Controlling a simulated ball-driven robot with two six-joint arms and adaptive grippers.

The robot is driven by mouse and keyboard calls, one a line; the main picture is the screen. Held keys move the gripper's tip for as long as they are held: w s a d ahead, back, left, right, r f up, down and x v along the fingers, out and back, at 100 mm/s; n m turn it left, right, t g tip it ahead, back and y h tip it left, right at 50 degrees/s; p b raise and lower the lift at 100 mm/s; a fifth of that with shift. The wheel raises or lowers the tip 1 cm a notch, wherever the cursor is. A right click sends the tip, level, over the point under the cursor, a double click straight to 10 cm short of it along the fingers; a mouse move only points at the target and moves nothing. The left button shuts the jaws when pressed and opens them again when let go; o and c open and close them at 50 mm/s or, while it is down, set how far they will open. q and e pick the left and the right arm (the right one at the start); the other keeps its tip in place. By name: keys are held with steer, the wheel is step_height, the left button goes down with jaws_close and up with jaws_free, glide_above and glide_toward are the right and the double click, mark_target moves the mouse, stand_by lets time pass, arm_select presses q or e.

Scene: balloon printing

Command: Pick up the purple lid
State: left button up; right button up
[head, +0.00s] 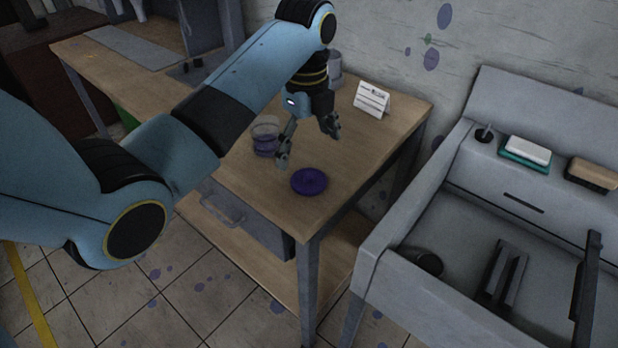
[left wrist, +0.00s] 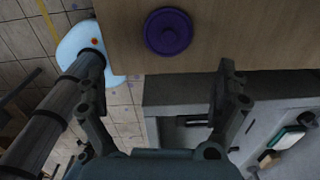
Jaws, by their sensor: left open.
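The purple lid (head: 309,181) is a round disc with a small knob, lying flat on the wooden table (head: 350,150) near its front corner. In the left wrist view the lid (left wrist: 168,31) shows at the top, beyond the fingertips and roughly midway between them. My left gripper (head: 309,147) is open and empty, above the table and a little behind the lid, apart from it. Both its fingers show spread in the left wrist view (left wrist: 158,88). My right gripper is in neither view.
A clear jar with purple contents (head: 265,137) stands just left of my left gripper. A grey container (head: 334,68) and a white folded card (head: 372,99) stand behind. A grey sink (head: 470,250) is to the right. The tabletop right of the lid is clear.

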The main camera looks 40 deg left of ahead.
arm_select(q)
steer(key=w+r+m, duration=0.1)
steer(key=w+m, duration=0.1)
glide_above(310, 177)
steer(key=f, duration=0.5)
steer(key=shift+w+d+f, duration=0.1)
steer(key=shift+w, duration=0.2)
steer(key=f, duration=0.5)
steer(key=shift+s+f, duration=0.1)
steer(key=shift+s, duration=0.2)
steer(key=shift+c, duration=0.4)
steer(key=c, duration=0.8)
